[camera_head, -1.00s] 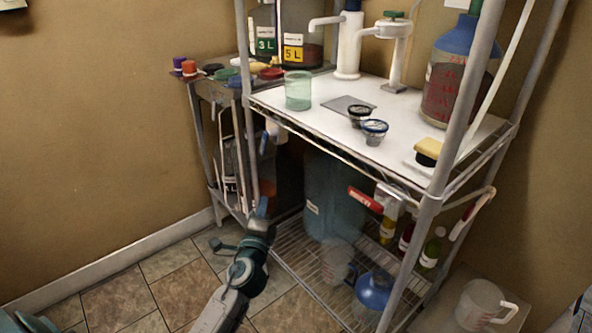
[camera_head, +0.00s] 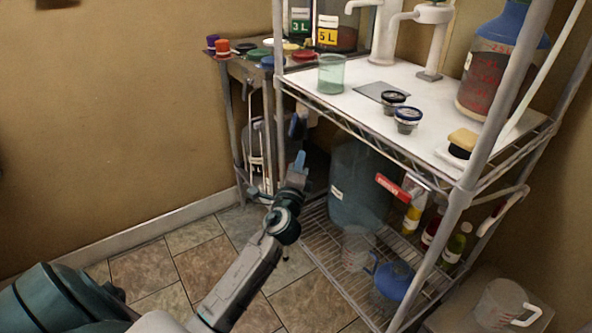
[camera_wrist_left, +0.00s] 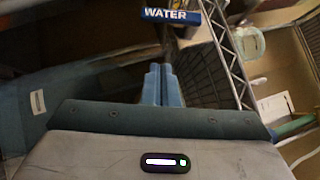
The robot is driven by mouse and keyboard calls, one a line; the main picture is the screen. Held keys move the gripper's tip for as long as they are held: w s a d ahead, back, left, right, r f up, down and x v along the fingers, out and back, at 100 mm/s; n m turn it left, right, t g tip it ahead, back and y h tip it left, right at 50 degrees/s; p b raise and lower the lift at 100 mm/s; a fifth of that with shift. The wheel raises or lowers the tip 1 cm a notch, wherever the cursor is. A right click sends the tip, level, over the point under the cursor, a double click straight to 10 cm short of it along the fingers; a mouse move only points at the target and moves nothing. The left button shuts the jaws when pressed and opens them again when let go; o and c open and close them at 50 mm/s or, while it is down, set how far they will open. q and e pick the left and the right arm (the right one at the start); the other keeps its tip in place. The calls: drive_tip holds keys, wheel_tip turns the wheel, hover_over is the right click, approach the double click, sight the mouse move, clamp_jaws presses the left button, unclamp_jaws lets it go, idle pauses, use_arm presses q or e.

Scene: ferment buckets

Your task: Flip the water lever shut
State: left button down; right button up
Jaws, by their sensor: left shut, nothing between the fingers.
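The water lever (camera_wrist_left: 170,17) is a blue handle with white WATER lettering at the top of the left wrist view. In the head view a blue piece (camera_head: 298,127), apparently this lever, hangs below the shelf's left front corner. My left gripper (camera_head: 300,158) is just below it, its blue fingers pointing up. In the left wrist view the fingers (camera_wrist_left: 162,72) are shut together and empty. Their tips are a little short of the lever, with a gap in the picture. Whatever the lever is mounted on is mostly hidden. My right gripper is not in view.
A wire rack with a white top (camera_head: 350,100) stands close on the right, carrying a green beaker (camera_head: 331,74) and small jars. A red lever (camera_head: 392,187) sticks out below it. A large blue container (camera_head: 358,190) stands on the lower shelf. The tiled floor at left is clear.

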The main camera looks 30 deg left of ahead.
sight(296, 125)
use_arm(q)
drive_tip(key=w+a+r, duration=0.2)
drive_tip(key=w+a, duration=0.2)
drive_tip(key=shift+w+a+p, duration=0.3)
drive_tip(key=shift+w+a, duration=0.05)
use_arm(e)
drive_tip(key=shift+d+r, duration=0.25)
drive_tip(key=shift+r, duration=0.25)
use_arm(q)
drive_tip(key=shift+r, duration=0.1)
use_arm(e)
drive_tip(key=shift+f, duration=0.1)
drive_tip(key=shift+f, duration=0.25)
use_arm(q)
drive_tip(key=shift+a+t+b, duration=0.15)
drive_tip(key=shift+t+b, duration=0.15)
drive_tip(key=shift+b, duration=0.45)
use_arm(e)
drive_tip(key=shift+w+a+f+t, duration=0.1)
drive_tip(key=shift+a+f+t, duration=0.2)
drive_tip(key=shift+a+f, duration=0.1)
